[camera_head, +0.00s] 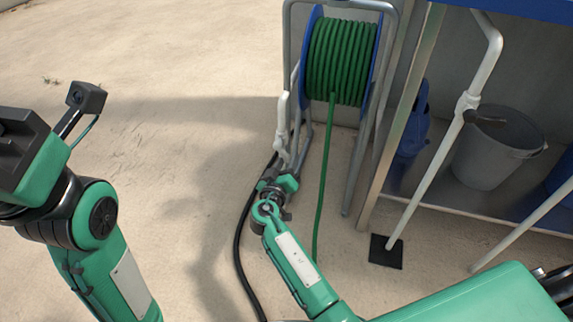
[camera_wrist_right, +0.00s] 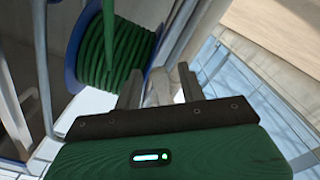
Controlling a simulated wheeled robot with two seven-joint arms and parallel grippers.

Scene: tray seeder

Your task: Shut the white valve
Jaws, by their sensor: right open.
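A white pipe with a thicker valve-like body (camera_head: 467,103) and a dark lever (camera_head: 484,119) stands at the right in the head view, slanting down to a black foot plate. A second white fitting (camera_head: 282,125) runs along the left side of the hose reel. My right gripper (camera_head: 283,163) is just below that fitting, far left of the levered pipe. In the right wrist view my right gripper (camera_wrist_right: 158,88) is open, with a pale, blurred piece (camera_wrist_right: 160,90) between its fingers; I cannot tell whether they touch it. My left gripper (camera_head: 18,145) is partly cut off at the left edge.
A green hose on a blue reel (camera_head: 340,60) stands in a grey tube frame. A metal bench with a lower shelf holds a grey bucket (camera_head: 490,150) and blue containers. A black hose (camera_head: 240,235) lies on the ground.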

